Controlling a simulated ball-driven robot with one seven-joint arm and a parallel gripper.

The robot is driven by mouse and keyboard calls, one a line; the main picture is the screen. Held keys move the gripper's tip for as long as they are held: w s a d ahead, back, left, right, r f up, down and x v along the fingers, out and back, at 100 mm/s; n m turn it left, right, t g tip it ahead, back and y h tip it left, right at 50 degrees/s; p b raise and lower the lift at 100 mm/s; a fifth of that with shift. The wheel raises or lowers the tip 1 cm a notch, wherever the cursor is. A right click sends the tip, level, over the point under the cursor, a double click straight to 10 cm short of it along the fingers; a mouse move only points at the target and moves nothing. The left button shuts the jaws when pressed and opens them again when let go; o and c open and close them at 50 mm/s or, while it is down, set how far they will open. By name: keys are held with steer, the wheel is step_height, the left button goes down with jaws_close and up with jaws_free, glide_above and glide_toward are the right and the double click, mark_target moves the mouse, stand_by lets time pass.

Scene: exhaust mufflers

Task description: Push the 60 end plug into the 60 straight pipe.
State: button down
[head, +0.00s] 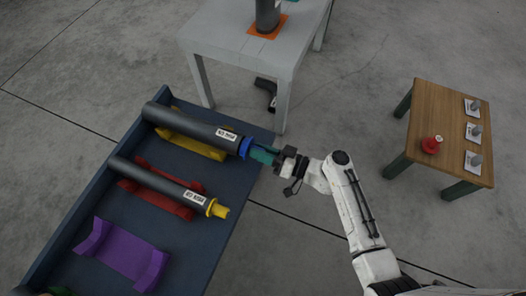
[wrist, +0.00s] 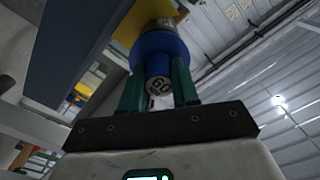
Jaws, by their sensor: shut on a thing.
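The 60 end plug is blue, with a blue collar (head: 245,147) at the right end of the dark grey straight pipe (head: 190,125). In the wrist view the plug (wrist: 160,50) shows a narrower knob marked 60, and the pipe end (wrist: 160,24) is just beyond it. The plug lines up with the pipe and seems to meet it; how deep it sits is hidden. My gripper (head: 263,155) is shut on the knob, with green fingers on both sides of it (wrist: 158,88). The pipe lies in a yellow cradle (head: 190,147).
The blue-grey bench (head: 215,200) also holds a thinner pipe (head: 150,181) with a yellow plug (head: 218,209) in a red cradle, and an empty purple cradle (head: 120,255). A grey table (head: 220,40) stands behind; a wooden table (head: 440,115) stands at right.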

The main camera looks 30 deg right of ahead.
steer(key=shift+b+x, duration=0.4)
steer(key=shift+x, duration=0.6)
steer(key=c, duration=0.8)
jaws_free()
steer(key=shift+o, duration=0.2)
steer(key=p+v, duration=0.2)
steer(key=v, duration=0.8)
steer(key=shift+s+d, duration=0.2)
steer(key=shift+s, duration=0.15)
